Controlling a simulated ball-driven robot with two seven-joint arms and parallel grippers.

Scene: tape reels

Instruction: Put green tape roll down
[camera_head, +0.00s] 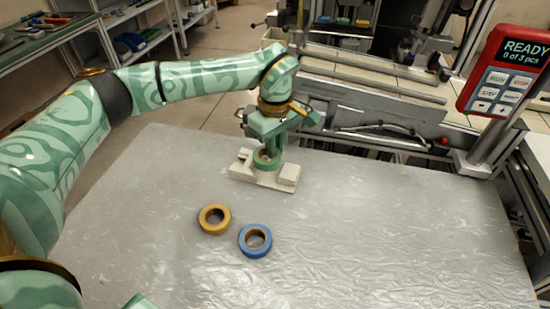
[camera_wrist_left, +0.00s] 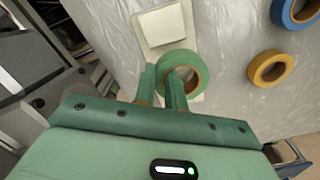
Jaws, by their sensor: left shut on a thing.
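The green tape roll (camera_head: 266,162) is at the pale fixture (camera_head: 288,175) near the far edge of the table. My left gripper (camera_head: 269,151) points down from above and is shut on the roll. In the left wrist view the green roll (camera_wrist_left: 184,62) shows at the fingertips (camera_wrist_left: 161,84), with one finger over its hole and the other at its outer side. The pale fixture (camera_wrist_left: 161,25) lies beneath and beside it. I cannot tell whether the roll touches the fixture. My right gripper is not in view.
A yellow tape roll (camera_head: 214,220) and a blue tape roll (camera_head: 255,240) lie flat on the grey table (camera_head: 390,230), nearer than the fixture. The table's right side is clear. A machine with rails (camera_head: 370,120) and a red control panel (camera_head: 505,72) stand behind.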

